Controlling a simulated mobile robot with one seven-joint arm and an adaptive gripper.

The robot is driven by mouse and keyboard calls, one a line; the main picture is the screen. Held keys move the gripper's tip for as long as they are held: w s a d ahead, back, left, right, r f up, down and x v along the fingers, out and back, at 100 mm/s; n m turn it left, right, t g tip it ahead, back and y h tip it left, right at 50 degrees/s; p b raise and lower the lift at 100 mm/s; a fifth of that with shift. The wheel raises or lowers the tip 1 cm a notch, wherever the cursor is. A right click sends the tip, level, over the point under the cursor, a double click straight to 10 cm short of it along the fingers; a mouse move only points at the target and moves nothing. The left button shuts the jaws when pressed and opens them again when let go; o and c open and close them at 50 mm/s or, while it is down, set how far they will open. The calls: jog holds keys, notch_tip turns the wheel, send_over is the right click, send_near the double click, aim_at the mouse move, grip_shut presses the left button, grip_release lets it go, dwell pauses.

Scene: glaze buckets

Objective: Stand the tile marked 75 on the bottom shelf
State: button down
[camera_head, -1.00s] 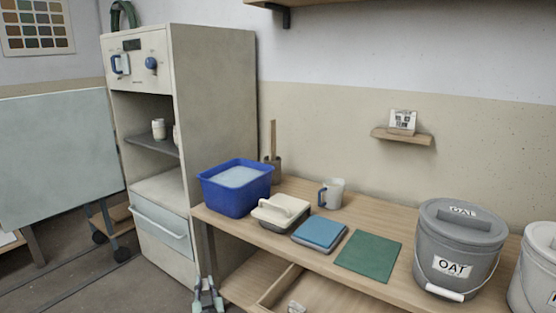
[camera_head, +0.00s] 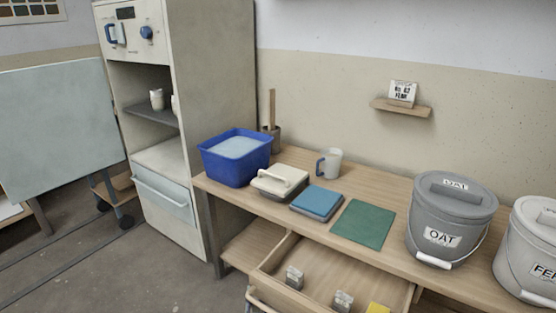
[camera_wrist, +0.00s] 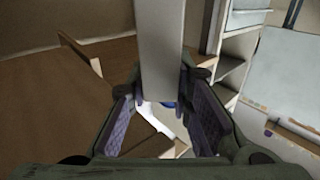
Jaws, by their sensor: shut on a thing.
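In the wrist view my gripper (camera_wrist: 161,85) has its purple-padded fingers on both sides of a pale, slab-like thing (camera_wrist: 160,45) and is shut on it. The slab runs up out of the picture. No marking shows on it, so I cannot tell whether it is the tile marked 75. My gripper is out of the head view now. A low wooden shelf (camera_head: 250,245) shows under the left end of the bench. No number 75 is readable anywhere.
The bench (camera_head: 400,262) carries a blue tub (camera_head: 222,168), a mug (camera_head: 330,166), a green sheet (camera_head: 362,224) and an OAT bucket (camera_head: 448,237). An open drawer (camera_head: 266,281) below holds small grey things (camera_head: 294,279). A cabinet (camera_head: 215,110) stands left; floor before it is clear.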

jog(key=s+d+f+m+h+p, duration=0.1)
jog(key=s+d+h, duration=0.1)
jog(key=s+d, duration=0.4)
jog(key=shift+s+d, duration=0.15)
jog(key=shift+d, duration=0.55)
jog(key=shift+f, duration=0.1)
